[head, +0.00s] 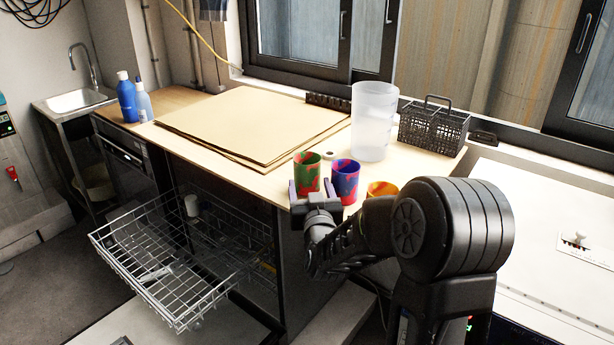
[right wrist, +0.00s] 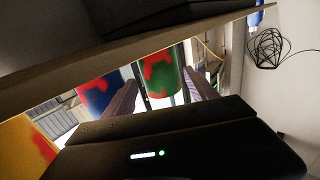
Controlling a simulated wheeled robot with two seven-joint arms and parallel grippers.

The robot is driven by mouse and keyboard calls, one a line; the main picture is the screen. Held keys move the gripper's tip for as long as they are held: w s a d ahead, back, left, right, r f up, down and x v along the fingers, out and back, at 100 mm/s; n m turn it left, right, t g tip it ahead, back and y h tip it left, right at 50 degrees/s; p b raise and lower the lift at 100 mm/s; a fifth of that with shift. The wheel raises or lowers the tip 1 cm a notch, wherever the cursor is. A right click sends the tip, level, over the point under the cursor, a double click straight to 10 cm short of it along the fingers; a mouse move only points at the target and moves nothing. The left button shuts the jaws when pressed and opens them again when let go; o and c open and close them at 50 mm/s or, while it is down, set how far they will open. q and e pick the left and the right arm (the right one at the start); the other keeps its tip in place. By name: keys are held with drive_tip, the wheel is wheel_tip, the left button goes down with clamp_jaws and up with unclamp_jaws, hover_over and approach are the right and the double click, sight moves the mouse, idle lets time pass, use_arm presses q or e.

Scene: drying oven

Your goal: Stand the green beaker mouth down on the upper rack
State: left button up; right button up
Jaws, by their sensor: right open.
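The green beaker (head: 307,171), patterned with red, stands mouth up near the front edge of the wooden counter. My right gripper (head: 311,190) is open, with one finger on each side of the beaker's lower part. In the right wrist view, the green beaker (right wrist: 165,82) shows between the two spread fingers (right wrist: 160,95); contact cannot be told. The upper rack (head: 150,262) is a wire basket pulled out at the left below the counter. It looks empty. My left gripper is not in view.
A blue-and-red beaker (head: 345,178) stands close right of the gripper, and an orange one (head: 382,188) beyond it, partly hidden by my arm. A clear tall container (head: 373,120), a black basket (head: 432,125) and flat brown sheets (head: 250,125) are behind.

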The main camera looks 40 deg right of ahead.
sight(307, 174)
drive_tip(key=shift+x, duration=0.95)
drive_tip(key=x, duration=0.3)
drive_tip(key=p+x, duration=0.1)
drive_tip(key=x, duration=0.1)
drive_tip(key=shift+w+d+f, duration=0.1)
drive_tip(key=shift+f, duration=0.25)
drive_tip(key=shift+c, duration=0.4)
drive_tip(key=c, duration=0.9)
